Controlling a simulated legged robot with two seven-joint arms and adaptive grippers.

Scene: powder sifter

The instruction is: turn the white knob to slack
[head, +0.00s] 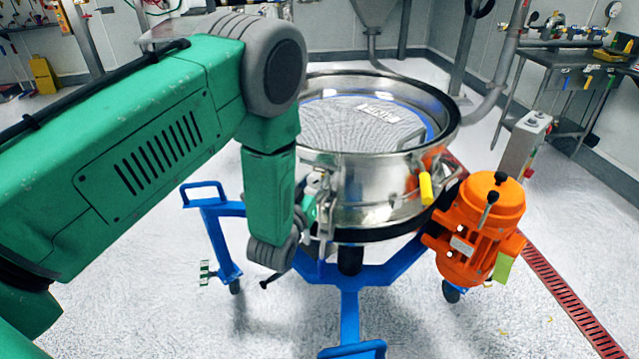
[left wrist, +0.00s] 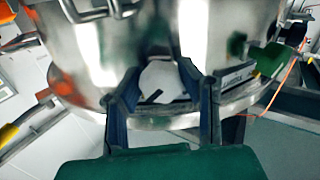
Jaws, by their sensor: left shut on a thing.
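The white knob (left wrist: 162,80) is on the side of the shiny steel sifter drum, which shows in the left wrist view (left wrist: 85,45) and in the head view (head: 375,185). My left gripper (left wrist: 159,84) is at the drum wall, with one dark finger on each side of the knob, shut on it. In the head view my green left arm hides most of the gripper and the knob at the drum's left front side. My right gripper is in neither view.
A blue wheeled frame (head: 348,310) carries the drum. An orange motor (head: 475,230) hangs at its right, below a yellow handle (head: 425,188). A grey control box (head: 522,145) stands farther right.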

